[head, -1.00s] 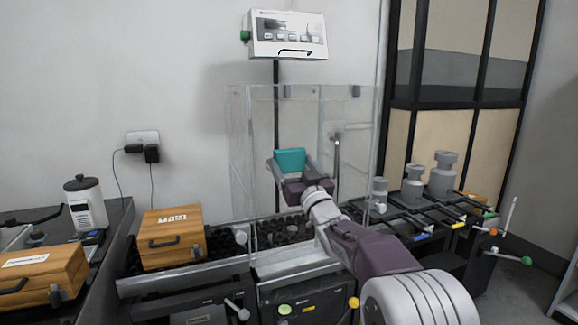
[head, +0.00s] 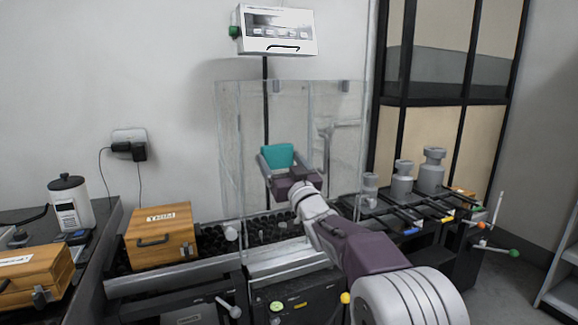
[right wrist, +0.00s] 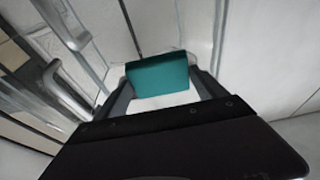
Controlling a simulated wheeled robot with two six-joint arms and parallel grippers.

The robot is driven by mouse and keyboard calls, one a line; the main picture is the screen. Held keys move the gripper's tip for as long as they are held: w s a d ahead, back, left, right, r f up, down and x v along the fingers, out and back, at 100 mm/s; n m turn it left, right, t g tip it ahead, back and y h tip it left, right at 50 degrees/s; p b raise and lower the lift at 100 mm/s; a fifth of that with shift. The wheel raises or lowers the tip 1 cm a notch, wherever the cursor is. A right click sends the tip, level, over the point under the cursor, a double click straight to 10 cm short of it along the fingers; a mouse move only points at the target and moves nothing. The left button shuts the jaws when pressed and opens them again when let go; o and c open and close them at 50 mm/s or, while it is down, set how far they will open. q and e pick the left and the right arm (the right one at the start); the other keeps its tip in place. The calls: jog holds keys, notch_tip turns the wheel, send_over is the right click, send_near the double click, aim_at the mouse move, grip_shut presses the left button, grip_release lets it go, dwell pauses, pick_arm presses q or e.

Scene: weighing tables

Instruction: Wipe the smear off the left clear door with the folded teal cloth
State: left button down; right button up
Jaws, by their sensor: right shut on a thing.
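The folded teal cloth (head: 277,155) is held upright between the fingers of my right gripper (head: 279,163), which is shut on it. The cloth also shows in the right wrist view (right wrist: 158,76), between both fingers (right wrist: 160,88). The left clear door (head: 262,108) is a transparent panel of the tall case over the weighing platform. The cloth and gripper overlap this panel in the head view; I cannot tell whether the cloth touches it. I cannot make out the smear. A door handle (right wrist: 63,90) shows at the left of the right wrist view. My left gripper is not in view.
A wooden box (head: 160,240) stands left of the case. Grey weights (head: 431,172) stand on the rack at the right. A display (head: 277,32) is mounted above the case. A white canister (head: 72,205) stands on the far left table.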

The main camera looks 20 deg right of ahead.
aim_at(268, 159)
jog(key=shift+a+b, duration=0.7)
jog(key=shift+a, duration=0.5)
jog(key=shift+a+r, duration=0.1)
jog(key=shift+a, duration=0.3)
jog(key=a+b, duration=0.2)
jog(key=a, duration=0.1)
jog(key=shift+s+a, duration=0.1)
jog(key=shift+a, duration=0.15)
jog(key=s+b, duration=0.3)
jog(key=s, duration=0.3)
jog(key=shift+d+b, duration=0.15)
jog(key=shift+b, duration=0.15)
